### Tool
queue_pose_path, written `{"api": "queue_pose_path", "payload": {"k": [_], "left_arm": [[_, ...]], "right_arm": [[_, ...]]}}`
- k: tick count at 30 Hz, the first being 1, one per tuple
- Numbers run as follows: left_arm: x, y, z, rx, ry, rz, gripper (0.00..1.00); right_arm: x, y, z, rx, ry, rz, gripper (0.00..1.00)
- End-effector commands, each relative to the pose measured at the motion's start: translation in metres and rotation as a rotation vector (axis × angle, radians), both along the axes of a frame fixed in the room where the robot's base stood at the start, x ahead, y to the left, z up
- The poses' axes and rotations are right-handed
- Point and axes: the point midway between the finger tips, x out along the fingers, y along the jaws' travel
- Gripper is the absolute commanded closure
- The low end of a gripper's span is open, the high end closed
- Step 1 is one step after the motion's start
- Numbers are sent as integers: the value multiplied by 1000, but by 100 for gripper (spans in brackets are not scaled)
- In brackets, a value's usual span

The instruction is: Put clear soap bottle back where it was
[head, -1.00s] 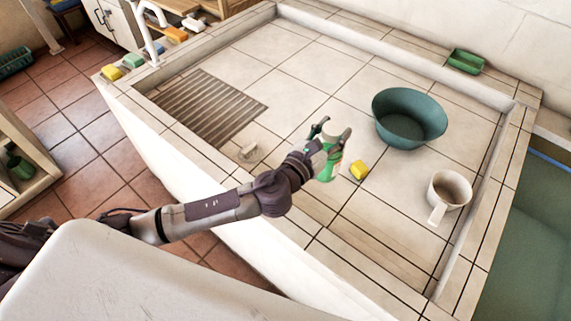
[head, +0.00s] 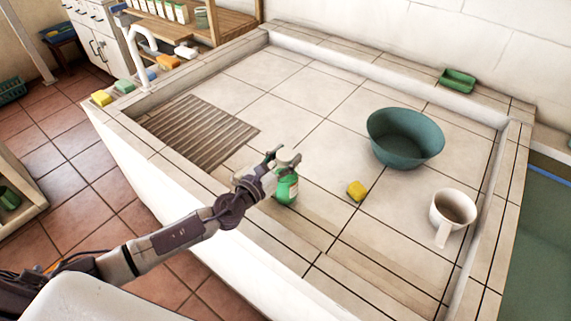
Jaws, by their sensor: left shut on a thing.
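My left gripper (head: 282,162) is shut on a soap bottle (head: 287,189) above the front part of the tiled basin. The bottle looks green with a pale label and hangs roughly upright below the fingers. Its top is hidden by the gripper. Several similar bottles (head: 167,10) stand in a row on a wooden shelf (head: 190,31) at the upper left, cut by the picture's top edge. My right gripper is not in view.
A ribbed drain board (head: 195,132) lies at left. Sponges (head: 102,97) and a white faucet (head: 140,45) line the left rim. A green dish (head: 458,79) sits on the back rim.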

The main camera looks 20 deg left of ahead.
Motion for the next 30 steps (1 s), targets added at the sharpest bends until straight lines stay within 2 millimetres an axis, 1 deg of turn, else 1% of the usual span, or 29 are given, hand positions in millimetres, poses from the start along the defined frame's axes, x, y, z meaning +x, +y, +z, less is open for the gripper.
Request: {"api": "queue_pose_path", "payload": {"k": [1, 2, 10, 15, 16, 20, 30], "left_arm": [[1, 0, -8, 0, -3, 2, 100], [1, 1, -9, 0, -3, 2, 100], [1, 0, -9, 0, -4, 1, 100], [1, 0, -14, -1, -4, 1, 100], [0, 0, -14, 0, -1, 1, 49], [0, 0, -14, 0, -1, 1, 28], [0, 0, -11, 1, -1, 1, 28]], "right_arm": [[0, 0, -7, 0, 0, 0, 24], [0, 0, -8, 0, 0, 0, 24], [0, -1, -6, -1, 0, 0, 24], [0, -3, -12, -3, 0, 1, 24], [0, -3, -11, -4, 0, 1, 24], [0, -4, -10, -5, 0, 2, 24], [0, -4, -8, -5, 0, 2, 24]]}}
